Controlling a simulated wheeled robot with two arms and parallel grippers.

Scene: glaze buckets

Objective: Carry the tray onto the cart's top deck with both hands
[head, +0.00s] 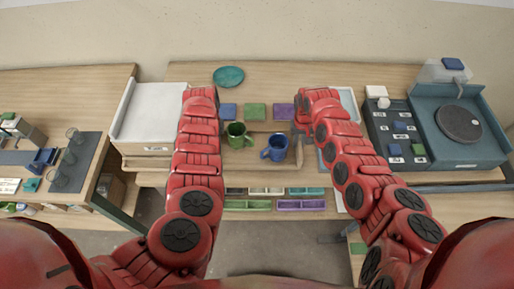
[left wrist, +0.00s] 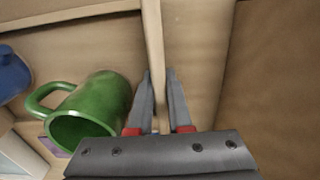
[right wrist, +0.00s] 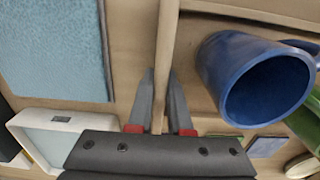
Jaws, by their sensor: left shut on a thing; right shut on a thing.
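The wooden tray (head: 250,159) is in the middle of the head view, between my two forearms. A green mug (head: 236,136) and a blue mug (head: 275,148) stand in it side by side. My left gripper (left wrist: 160,90) is shut on the tray's thin wooden side wall (left wrist: 153,35), close to the green mug (left wrist: 95,112). My right gripper (right wrist: 162,90) is shut on the opposite side wall (right wrist: 167,35), close to the blue mug (right wrist: 255,75). My arms hide the tray's ends in the head view. I cannot tell which surface is the cart's deck.
Green (head: 255,112), blue and purple squares lie behind the tray, with a teal plate (head: 229,76) farther back. A white-topped box (head: 152,112) is at left. A blue scale-like unit (head: 455,125) is at right. Coloured bins (head: 300,204) show below the tray.

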